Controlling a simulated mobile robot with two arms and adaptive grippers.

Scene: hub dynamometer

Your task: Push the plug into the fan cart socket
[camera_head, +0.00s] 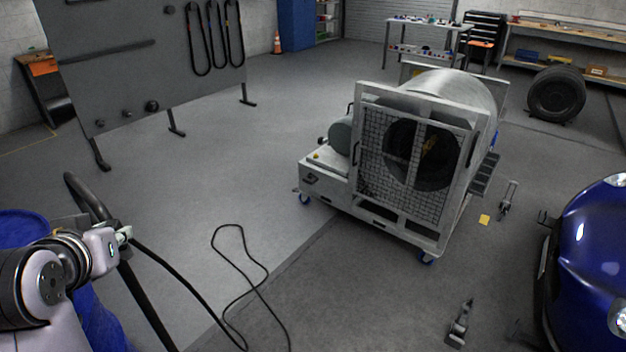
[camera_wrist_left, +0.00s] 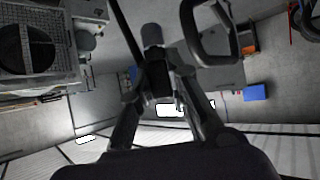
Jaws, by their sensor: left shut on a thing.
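My left gripper (camera_head: 122,236) is at the lower left of the head view, shut on the plug. In the left wrist view the plug (camera_wrist_left: 152,38) shows as a grey rounded end on a dark body, between the fingers of the gripper (camera_wrist_left: 160,78). A black cable (camera_head: 178,274) runs from the gripper down to the floor. The fan cart (camera_head: 320,178) stands well away, right of centre, with a large round fan behind a mesh guard. It also shows upside down in the left wrist view (camera_wrist_left: 62,82). I cannot make out its socket. My right gripper is out of view.
A black bent handle (camera_head: 76,190) stands close beside my left gripper, next to a blue drum (camera_head: 22,226). The cable lies in loops on the floor. A blue car (camera_head: 590,260) is at the right. The floor between the drum and cart is otherwise open.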

